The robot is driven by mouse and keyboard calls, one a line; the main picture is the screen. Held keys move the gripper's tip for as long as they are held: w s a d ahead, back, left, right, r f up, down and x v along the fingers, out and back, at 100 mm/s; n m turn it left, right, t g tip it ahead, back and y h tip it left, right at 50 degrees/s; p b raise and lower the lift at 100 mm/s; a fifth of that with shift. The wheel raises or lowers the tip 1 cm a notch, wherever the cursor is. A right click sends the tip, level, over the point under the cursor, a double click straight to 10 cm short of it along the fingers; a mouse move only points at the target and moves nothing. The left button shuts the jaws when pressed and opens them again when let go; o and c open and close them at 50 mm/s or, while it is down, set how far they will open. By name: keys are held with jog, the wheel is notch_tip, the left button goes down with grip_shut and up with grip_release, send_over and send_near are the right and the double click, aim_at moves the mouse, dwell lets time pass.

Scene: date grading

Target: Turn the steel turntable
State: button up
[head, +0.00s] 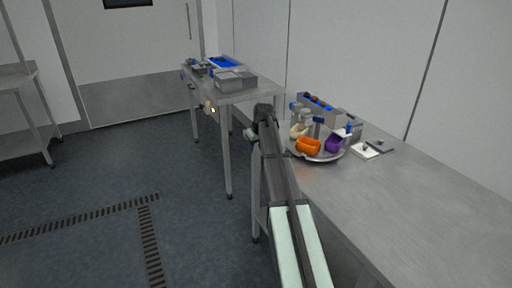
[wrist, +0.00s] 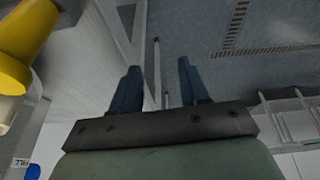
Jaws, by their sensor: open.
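The steel turntable (head: 325,158) is a round plate on the near steel bench in the head view. An orange cup (head: 308,146), a purple cup (head: 333,143) and a cream-coloured cup (head: 298,131) stand on it. My gripper (wrist: 160,88) is open in the wrist view, its two dark blue fingers apart with nothing between them. In the head view my arm reaches up just left of the turntable; the fingers cannot be made out there. I cannot identify the turntable in the wrist view.
A grey bin of dark and orange items (head: 318,101) stands behind the turntable. A small white tray (head: 365,151) lies to its right. The near bench front (head: 400,205) is clear. A second table (head: 250,95) holds grey boxes. A yellow object (wrist: 25,40) is close in the wrist view.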

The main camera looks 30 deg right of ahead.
jog(key=shift+d, duration=0.1)
jog(key=s+d+r+n+y, duration=0.15)
jog(key=s+d+r, duration=0.25)
jog(key=d+r, duration=0.5)
jog(key=s+d+r+n, duration=0.2)
jog(key=s+d+r, duration=0.3)
jog(key=d+r, duration=0.4)
jog(key=s+d+r+n+y, duration=0.15)
jog(key=s+d+r, duration=0.25)
jog(key=d+r, duration=0.5)
send_over(317, 131)
jog(key=d, duration=0.1)
jog(key=shift+h, duration=0.3)
notch_tip(317, 131, down, 14)
jog(key=shift+w+f, duration=0.1)
jog(key=shift+w, duration=0.05)
jog(key=shift+c, duration=0.3)
grip_shut()
